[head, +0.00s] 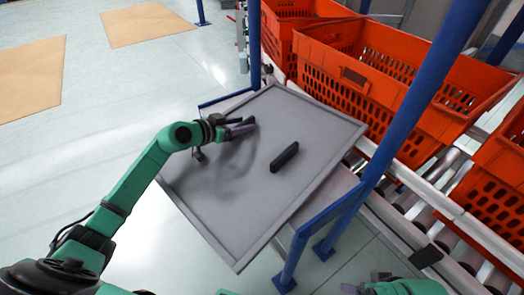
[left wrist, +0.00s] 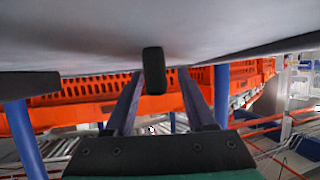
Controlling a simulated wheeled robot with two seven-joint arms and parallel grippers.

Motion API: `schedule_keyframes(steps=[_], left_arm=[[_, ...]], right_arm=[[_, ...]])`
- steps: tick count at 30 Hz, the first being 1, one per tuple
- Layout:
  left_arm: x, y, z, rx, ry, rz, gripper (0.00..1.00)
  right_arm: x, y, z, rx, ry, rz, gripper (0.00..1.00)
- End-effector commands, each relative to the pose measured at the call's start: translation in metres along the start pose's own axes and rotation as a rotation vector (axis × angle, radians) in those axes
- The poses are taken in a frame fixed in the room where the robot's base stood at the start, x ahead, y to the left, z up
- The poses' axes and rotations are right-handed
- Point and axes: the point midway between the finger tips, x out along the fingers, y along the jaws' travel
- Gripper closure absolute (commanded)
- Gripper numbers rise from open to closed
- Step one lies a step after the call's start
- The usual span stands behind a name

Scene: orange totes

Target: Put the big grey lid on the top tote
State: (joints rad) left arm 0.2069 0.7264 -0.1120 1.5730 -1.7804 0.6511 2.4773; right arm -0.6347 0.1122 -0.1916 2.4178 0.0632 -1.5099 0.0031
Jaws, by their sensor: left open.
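The big grey lid (head: 215,195) lies as a tilted flat panel with a raised rim in the middle of the head view. A black bar handle (head: 285,157) stands on its face. My left gripper (head: 247,126) is open over the lid, to the left of the handle and apart from it. In the left wrist view the handle (left wrist: 153,70) shows ahead, between the lines of the two fingers, with the lid's face (left wrist: 80,35) above. My right gripper (head: 370,284) shows only in part at the bottom edge. An orange tote (head: 415,100) stands behind the lid, its top open.
More orange totes stand at the back (head: 295,20) and far right (head: 500,170). A roller conveyor (head: 440,225) runs along the right. Blue posts (head: 400,125) rise between the lid and the totes. The floor at left is clear.

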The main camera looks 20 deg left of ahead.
Motion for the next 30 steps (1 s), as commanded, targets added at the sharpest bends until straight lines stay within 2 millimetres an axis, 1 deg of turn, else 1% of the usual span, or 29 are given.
schedule_keyframes(steps=[5, 6, 8, 9, 10, 30], left_arm=[[0.0003, 0.0001, -0.0005, 0.0, -0.001, 0.0, 0.45], [0.0002, 0.0001, -0.0005, 0.0, -0.001, 0.0, 0.53], [0.0002, 0.0001, -0.0005, 0.0, -0.001, 0.0, 0.76], [0.0001, 0.0001, -0.0005, 0.0, -0.001, 0.0, 0.91], [0.0001, 0.0001, -0.0005, 0.0, 0.0, 0.0, 1.0], [-0.0001, 0.0, -0.0004, 0.0, 0.0, 0.0, 1.0]], right_arm=[[0.0, -0.0007, -0.0012, -0.001, 0.006, -0.002, 0.25], [0.0001, -0.0007, -0.0011, -0.001, 0.006, -0.002, 0.25], [0.0001, -0.0007, -0.0011, -0.001, 0.005, -0.002, 0.25], [0.0001, -0.0006, -0.0011, -0.001, 0.005, -0.002, 0.25], [0.0001, -0.0006, -0.0011, -0.001, 0.005, -0.002, 0.25], [0.0003, -0.0003, -0.001, 0.0, 0.005, -0.001, 0.25]])
